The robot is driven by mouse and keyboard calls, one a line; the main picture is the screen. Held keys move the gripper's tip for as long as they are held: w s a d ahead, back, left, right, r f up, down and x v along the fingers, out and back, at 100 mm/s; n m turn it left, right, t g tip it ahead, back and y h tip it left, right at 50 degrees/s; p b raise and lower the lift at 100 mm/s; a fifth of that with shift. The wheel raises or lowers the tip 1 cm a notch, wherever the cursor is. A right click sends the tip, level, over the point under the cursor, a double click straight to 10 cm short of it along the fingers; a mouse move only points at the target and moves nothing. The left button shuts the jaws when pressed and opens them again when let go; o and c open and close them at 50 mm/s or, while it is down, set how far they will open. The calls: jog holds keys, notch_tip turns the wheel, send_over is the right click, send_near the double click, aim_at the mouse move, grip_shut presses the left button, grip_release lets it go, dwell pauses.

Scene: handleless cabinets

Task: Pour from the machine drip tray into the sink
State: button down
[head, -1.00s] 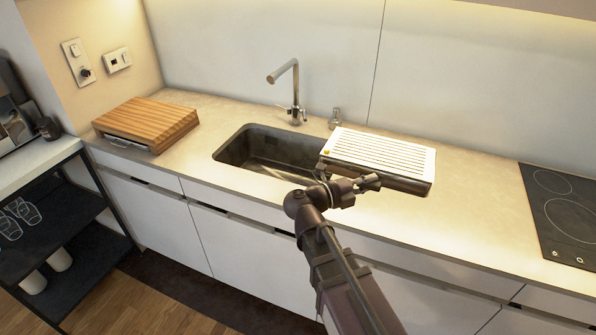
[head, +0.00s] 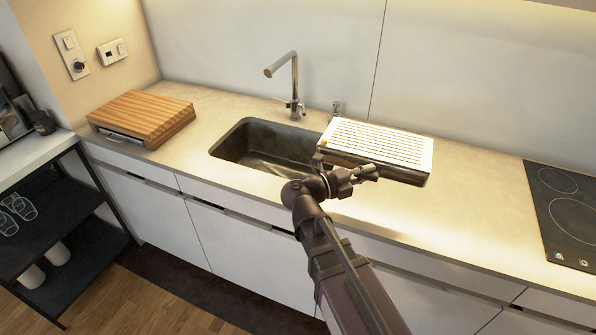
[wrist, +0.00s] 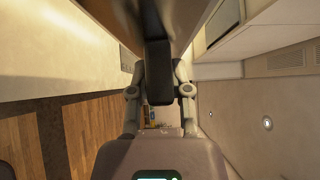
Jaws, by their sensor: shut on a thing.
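The drip tray (head: 378,145), a dark shallow box with a white slotted top, is held above the counter, just right of the sink. It looks roughly level, with its left end near the sink's right edge. My gripper (head: 322,166) is shut on the tray at its near left corner. In the wrist view the gripper (wrist: 160,85) has its fingers on either side of a dark part of the tray, whose underside fills the top of that view. The sink (head: 265,146) is a dark basin left of the tray. Any liquid in the tray cannot be seen.
A tall faucet (head: 293,85) stands behind the sink, with a small fitting (head: 336,110) to its right. A wooden board (head: 143,117) lies left of the sink. A black hob (head: 568,205) is at the right. The counter (head: 470,200) between tray and hob is clear.

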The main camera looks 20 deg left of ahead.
jog(key=shift+w+d+f+n+t+y+b, duration=0.1)
jog(key=shift+w+f+n+t+y+b, duration=0.55)
jog(key=shift+w+y, duration=0.35)
jog(key=shift+w+d+f+n+t+y+b, duration=0.15)
jog(key=shift+w+f+n+t+y+b, duration=0.3)
jog(key=shift+w+n+t+y, duration=0.55)
jog(key=shift+w+d+f+n+t+y+b, duration=0.1)
jog(key=shift+w+f+n+t+y+b, duration=0.4)
jog(key=shift+w, duration=0.8)
jog(key=shift+w+a+f+n+g+y+b, duration=0.2)
jog(key=shift+w+f+n+y+b, duration=0.3)
jog(key=shift+f+n+y+b, duration=1.85)
jog(key=shift+w+a+f+n+g+y+b, duration=0.35)
jog(key=shift+n+y, duration=1.05)
jog(key=shift+y, duration=2.1)
jog(key=shift+w+a+f+n+g+y+b, duration=0.1)
jog(key=shift+w+f+n+y+b, duration=0.55)
jog(key=shift+f+n+y+b, duration=1.7)
jog(key=shift+s+d+f+n+g+y, duration=0.1)
jog(key=shift+s+n+g+y, duration=0.45)
jog(key=shift+y, duration=0.6)
jog(key=shift+s+d+n+g+y, duration=0.1)
jog(key=shift+s+n+g+y, duration=0.2)
jog(key=shift+s+g+y, duration=0.65)
jog(key=shift+s+d+f+n+g+y+b, duration=0.2)
jog(key=shift+s+f+n+g+y+b, duration=0.15)
jog(key=shift+s+n+g+y, duration=0.3)
jog(key=shift+s+d+f+n+g+y+b, duration=0.2)
jog(key=shift+s+n+g+y+b, duration=0.25)
jog(key=shift+s+y, duration=0.3)
